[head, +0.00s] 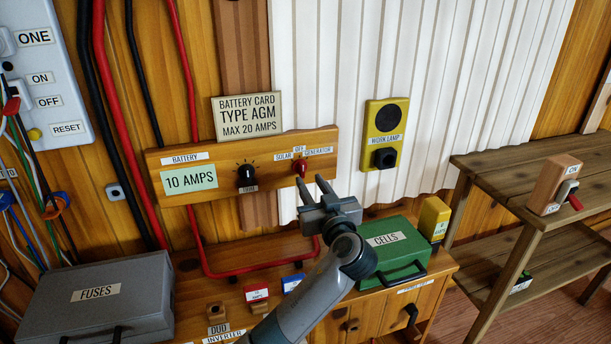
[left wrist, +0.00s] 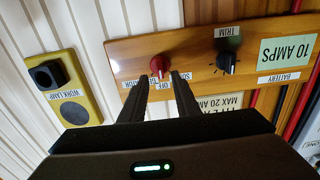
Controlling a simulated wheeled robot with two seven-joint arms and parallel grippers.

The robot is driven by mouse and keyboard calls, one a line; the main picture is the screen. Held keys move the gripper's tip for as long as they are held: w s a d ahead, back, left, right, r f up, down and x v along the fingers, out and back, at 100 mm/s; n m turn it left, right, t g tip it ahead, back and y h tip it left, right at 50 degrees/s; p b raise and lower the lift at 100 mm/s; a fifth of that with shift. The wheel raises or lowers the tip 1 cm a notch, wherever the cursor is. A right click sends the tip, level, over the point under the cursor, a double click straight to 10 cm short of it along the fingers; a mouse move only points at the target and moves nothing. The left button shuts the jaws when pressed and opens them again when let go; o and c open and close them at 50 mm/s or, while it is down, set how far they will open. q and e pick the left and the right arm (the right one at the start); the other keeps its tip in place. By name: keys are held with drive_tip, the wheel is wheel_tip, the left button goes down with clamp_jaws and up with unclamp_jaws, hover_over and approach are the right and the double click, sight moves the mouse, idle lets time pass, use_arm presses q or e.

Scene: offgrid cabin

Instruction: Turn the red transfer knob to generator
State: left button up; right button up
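The red transfer knob (head: 300,168) is on the right part of a wooden panel (head: 230,197), below the labels SOLAR, OFF and GENERATOR. Its pointer seems to face OFF, though it is small. In the left wrist view, which is upside down, the red knob (left wrist: 160,66) shows just beyond my fingertips. My left gripper (head: 313,181) is open, its two fingers pointing at the panel just below and right of the knob in the head view. In the left wrist view the fingertips (left wrist: 160,75) are on either side of the knob; I cannot tell if they touch it. My right gripper is not in view.
A black trim knob (head: 246,175) and a 10 AMPS label are left on the panel. A yellow work lamp switch (head: 385,135) is on the wall to the right. A green cells box (head: 385,252) and a grey fuses box (head: 100,297) stand on the cabinet below.

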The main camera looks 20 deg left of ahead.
sight(303, 171)
use_arm(q)
drive_tip(key=shift+x, duration=2.5)
clamp_jaws()
